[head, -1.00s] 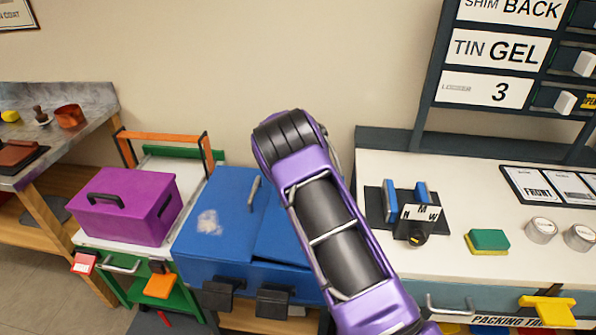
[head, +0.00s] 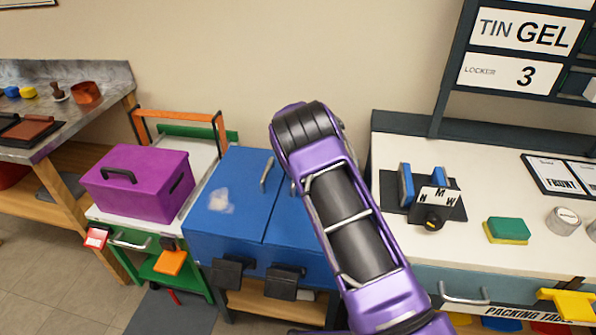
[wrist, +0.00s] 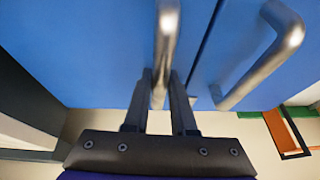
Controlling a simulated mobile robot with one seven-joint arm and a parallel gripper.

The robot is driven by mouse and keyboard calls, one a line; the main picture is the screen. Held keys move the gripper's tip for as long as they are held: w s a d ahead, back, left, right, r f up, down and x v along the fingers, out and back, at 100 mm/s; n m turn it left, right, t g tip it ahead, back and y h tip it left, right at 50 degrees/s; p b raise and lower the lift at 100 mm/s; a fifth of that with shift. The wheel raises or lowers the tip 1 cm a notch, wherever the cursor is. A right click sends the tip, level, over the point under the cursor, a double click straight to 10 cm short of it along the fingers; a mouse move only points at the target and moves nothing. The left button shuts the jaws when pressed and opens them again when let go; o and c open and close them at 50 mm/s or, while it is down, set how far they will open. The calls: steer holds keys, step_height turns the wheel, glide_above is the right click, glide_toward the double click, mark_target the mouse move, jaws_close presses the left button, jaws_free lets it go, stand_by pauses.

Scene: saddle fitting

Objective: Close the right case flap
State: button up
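The blue case (head: 225,245) stands in the middle of the head view, with two flaps side by side on top. The left flap (head: 240,185) lies flat with its bar handle (head: 267,174). The right flap (head: 290,225) looks level with the left one, partly hidden behind my purple arm. In the wrist view my gripper (wrist: 161,85) has one finger on each side of the right flap's metal handle (wrist: 166,40), close against it, and looks shut on it. The left flap's handle (wrist: 270,60) shows to the right there, beyond the dark seam.
A purple box (head: 140,185) sits on the green cart (head: 190,262) left of the case. A white workbench (head: 500,185) to the right carries a black fixture, a sponge (head: 507,230) and tins. Two dark latches hang at the case's front.

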steer(key=shift+o, duration=0.6)
steer(key=shift+s+a+f, duration=0.1)
steer(key=shift+a+f, duration=0.05)
steer(key=shift+f, duration=0.1)
steer(key=shift+r, duration=0.1)
steer(key=shift+r, duration=0.1)
steer(key=shift+r, duration=0.3)
steer(key=p+v, duration=0.1)
steer(key=v, duration=1.5)
steer(key=shift+s+r, duration=0.15)
steer(key=shift+r, duration=0.1)
